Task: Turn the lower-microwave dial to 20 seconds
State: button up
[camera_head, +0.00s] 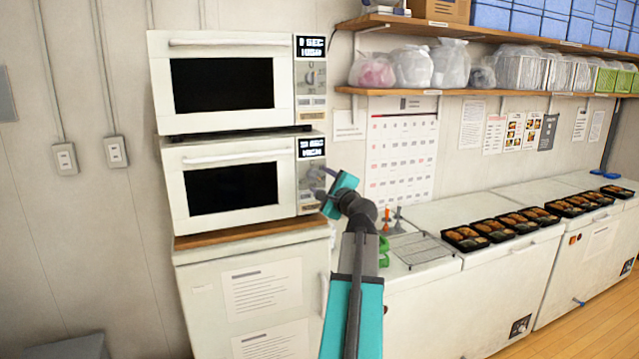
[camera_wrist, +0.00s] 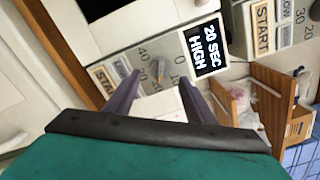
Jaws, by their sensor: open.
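The lower microwave (camera_head: 172,190) is white, below the upper one. Its display (camera_head: 311,147) is too small to read surely in the head view; in the wrist view the display (camera_wrist: 204,50) reads 20 SEC HIGH. The grey dial (camera_wrist: 159,69) sits among printed numbers, between and just beyond my fingertips in the picture. My gripper (camera_wrist: 158,82) is open, with one dark finger to each side of the dial. I cannot tell whether a finger touches it. In the head view my gripper (camera_head: 320,183) is at the control panel and largely hides the dial.
The upper microwave (camera_head: 158,85) stands directly above, on the lower one. Both are on a white cabinet (camera_head: 200,290) with a wooden top. To the right are a wire rack (camera_head: 420,250), white freezers with bento trays (camera_head: 465,239), and a shelf (camera_head: 460,94) of bags.

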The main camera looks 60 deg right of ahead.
jog(key=b+v, duration=0.3)
jog(key=v, duration=0.8)
jog(key=shift+a, duration=0.15)
jog(key=shift+s+r, duration=0.1)
